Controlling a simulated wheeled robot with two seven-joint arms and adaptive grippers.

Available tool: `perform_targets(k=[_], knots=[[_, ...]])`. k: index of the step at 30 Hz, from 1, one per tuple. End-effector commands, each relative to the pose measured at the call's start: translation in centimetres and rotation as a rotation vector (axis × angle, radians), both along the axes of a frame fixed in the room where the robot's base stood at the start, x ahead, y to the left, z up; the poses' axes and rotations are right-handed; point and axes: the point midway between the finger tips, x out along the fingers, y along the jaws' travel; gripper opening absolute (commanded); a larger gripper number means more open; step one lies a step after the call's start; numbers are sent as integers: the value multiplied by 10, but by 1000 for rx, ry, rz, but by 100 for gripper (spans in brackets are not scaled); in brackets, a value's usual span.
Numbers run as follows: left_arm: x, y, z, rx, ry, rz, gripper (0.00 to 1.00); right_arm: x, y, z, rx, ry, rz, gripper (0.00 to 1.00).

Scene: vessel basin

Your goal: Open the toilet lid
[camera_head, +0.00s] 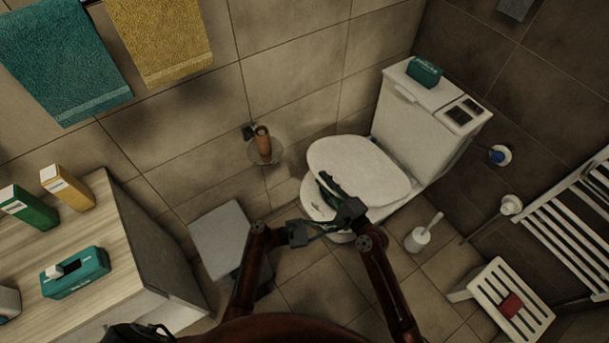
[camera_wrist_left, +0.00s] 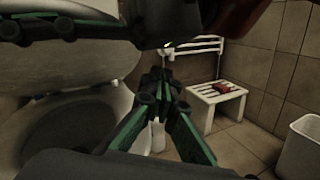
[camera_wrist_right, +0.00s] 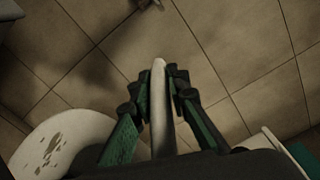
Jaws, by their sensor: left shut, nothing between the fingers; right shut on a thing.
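The white toilet lid (camera_head: 355,168) is partly raised over the bowl in the head view. The white toilet bowl (camera_head: 312,203) shows below its front edge, and the dark opening of the bowl (camera_wrist_left: 75,135) shows in the left wrist view. My right gripper (camera_head: 328,188) is shut on the lid's edge; in the right wrist view the thin white lid edge (camera_wrist_right: 160,100) runs between its fingers. My left gripper (camera_wrist_left: 160,82) is shut and empty, beside the bowl and below the right gripper. Its fingertips are hard to make out in the head view.
A toilet brush (camera_head: 420,237) stands on the floor right of the bowl. A white slatted stool (camera_head: 490,310) with a red item is at lower right. A grey box (camera_head: 220,238) and a wooden-topped cabinet (camera_head: 110,225) are at left. A teal box (camera_head: 425,72) sits on the cistern.

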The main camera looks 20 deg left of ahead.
Motion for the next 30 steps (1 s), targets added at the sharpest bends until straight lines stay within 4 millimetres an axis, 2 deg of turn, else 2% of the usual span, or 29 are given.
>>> perform_targets(k=[3,9,12,15,18,20,23,30], knots=[[9,54,-9,-83,54,74,0,1,-1,2,-1,-4,-3,0],[22,153,-10,-242,86,229,0,1,0,2,-1,-5,-2,0],[25,194,-8,-304,89,295,0,1,-1,2,0,-5,-3,0],[27,219,-5,-342,88,335,0,1,-1,2,-1,-6,-3,0],[30,228,-2,-360,85,352,0,2,-1,2,-1,-6,-3,0],[33,226,0,-363,85,354,0,2,-1,2,-1,-6,-3,0],[43,218,4,-363,83,353,0,2,-1,2,-1,-6,-3,0],[80,188,17,-363,84,352,0,2,-2,3,-1,-7,-4,0]])
